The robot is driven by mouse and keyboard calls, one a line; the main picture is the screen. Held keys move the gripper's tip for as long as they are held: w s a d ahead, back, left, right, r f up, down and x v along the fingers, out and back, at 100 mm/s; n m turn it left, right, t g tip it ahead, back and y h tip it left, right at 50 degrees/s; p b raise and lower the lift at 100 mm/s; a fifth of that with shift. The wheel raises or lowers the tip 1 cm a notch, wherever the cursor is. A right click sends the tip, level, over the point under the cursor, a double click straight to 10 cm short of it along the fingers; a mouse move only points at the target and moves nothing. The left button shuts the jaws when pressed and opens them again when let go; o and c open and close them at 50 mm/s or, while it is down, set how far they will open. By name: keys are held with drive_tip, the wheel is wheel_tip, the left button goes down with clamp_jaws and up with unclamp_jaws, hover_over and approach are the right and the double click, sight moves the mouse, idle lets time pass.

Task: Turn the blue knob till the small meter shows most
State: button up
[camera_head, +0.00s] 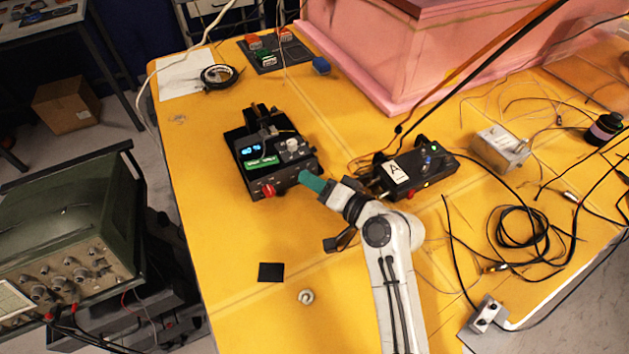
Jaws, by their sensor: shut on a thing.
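A black instrument (236,172) stands on the yellow table, with a small lit blue display (250,149), a green strip, a pale round knob (292,145) and a red knob (268,190) at its front. My gripper (306,177), with teal fingers, reaches the instrument's front right corner. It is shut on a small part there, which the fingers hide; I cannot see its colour. A small blue piece (427,160) shows on top of a black box (440,168) marked "A", to the right. I cannot tell whether it is a knob. The display's reading is too small to make out.
My arm comes in from the lower right. A metal box (500,149) and loose black cables (520,228) lie to the right. A pink foam block (400,50) stands behind. The table's front left is mostly clear, except for a black square (271,272) and a small ring (306,296).

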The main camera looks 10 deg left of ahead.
clamp_jaws()
drive_tip(key=shift+s+a+r+n+h, duration=0.1)
drive_tip(key=shift+n+h, duration=0.9)
drive_tip(key=shift+n, duration=0.6)
drive_tip(key=o, duration=0.8)
unclamp_jaws()
drive_tip(key=b+v, duration=0.1)
drive_tip(key=v, duration=0.9)
drive_tip(key=shift+s+d, duration=0.25)
drive_tip(key=shift+s, duration=0.1)
